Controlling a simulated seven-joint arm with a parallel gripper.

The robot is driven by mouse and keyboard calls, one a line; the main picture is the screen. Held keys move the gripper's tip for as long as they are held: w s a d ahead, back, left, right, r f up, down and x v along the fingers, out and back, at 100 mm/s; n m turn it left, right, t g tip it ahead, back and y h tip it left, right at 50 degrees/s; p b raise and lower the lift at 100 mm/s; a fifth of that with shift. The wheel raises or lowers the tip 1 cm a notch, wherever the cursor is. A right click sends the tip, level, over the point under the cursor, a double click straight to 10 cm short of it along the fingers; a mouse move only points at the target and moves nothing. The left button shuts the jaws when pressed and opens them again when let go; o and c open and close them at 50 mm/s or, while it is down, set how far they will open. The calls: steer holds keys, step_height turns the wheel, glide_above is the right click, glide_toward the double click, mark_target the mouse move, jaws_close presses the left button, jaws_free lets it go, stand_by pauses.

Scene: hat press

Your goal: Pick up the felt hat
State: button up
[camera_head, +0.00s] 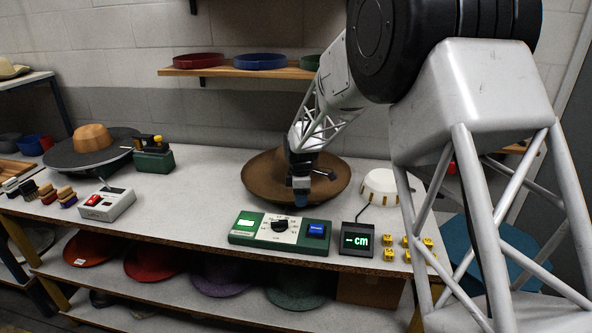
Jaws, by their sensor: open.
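A brown wide-brimmed felt hat (258,187) sits on the grey workbench right of centre, behind a green control box. Its brim curves up at the edge, and its crown is mostly hidden by my arm. My gripper (301,199) points down over the front part of the hat, near the brim. The fingers are small and dark here, and I cannot tell whether they touch the felt. Nothing is visibly held.
The control box (280,232), a display reading "cm" (356,239), yellow blocks (408,242) and a white domed form (380,186) stand close by. A turntable with a wooden block (92,140) is at left. Bench between (200,190) is clear.

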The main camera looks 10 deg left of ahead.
stand_by(0.3)
jaws_close()
steer(key=shift+r, duration=0.15)
